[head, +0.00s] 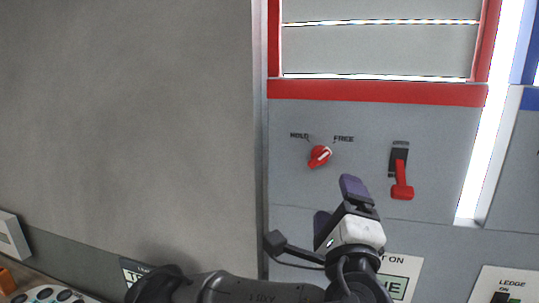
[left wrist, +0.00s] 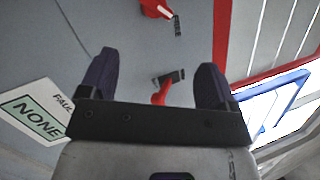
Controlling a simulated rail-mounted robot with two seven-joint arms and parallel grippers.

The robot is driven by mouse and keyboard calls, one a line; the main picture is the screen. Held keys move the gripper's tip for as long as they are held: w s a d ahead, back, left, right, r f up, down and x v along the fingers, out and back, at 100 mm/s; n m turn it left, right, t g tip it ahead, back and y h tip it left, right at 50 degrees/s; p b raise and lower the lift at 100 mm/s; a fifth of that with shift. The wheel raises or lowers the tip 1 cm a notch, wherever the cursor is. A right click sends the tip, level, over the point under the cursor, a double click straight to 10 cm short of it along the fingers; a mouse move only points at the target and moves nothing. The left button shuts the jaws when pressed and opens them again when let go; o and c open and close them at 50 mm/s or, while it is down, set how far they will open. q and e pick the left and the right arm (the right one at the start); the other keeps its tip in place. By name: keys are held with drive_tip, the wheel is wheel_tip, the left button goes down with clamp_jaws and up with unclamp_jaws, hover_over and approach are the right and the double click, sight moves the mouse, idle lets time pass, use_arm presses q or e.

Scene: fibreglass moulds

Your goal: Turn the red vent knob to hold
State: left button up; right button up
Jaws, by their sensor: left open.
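The red vent knob (head: 319,156) sits on the grey panel below the red frame, with HOLD marked at its upper left and FREE at its upper right. Its white mark points up and right, towards FREE. My left gripper (head: 338,205) is open and empty, below and a little right of the knob and apart from it. In the left wrist view the knob (left wrist: 156,8) is cut by the top edge, beyond the open fingers (left wrist: 156,60). My right gripper is not in view.
A red lever (head: 402,185) on a dark plate is right of the knob; in the left wrist view it (left wrist: 161,94) appears between the fingers. A NONE label (left wrist: 35,118) is on the panel. A plain grey wall (head: 130,110) fills the left.

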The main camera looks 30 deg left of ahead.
sight(319, 159)
use_arm(q)
drive_tip(key=w+a+r+m+p, duration=0.1)
drive_tip(key=w+a+p, duration=0.1)
drive_tip(key=w, duration=0.1)
drive_tip(key=w+a+r+m+y+p, duration=0.1)
drive_tip(key=w+a+p, duration=0.1)
drive_tip(key=w, duration=0.1)
drive_tip(key=w+a+r+m+p, duration=0.1)
drive_tip(key=w+a+m+p, duration=0.1)
drive_tip(key=w, duration=0.2)
drive_tip(key=shift+a+r+g+p, duration=0.3)
drive_tip(key=shift+a, duration=0.05)
drive_tip(key=shift+w+a, duration=0.3)
drive_tip(key=shift+w, duration=0.2)
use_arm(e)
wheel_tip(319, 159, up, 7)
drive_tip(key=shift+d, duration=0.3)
use_arm(q)
drive_tip(key=shift+c, duration=0.4)
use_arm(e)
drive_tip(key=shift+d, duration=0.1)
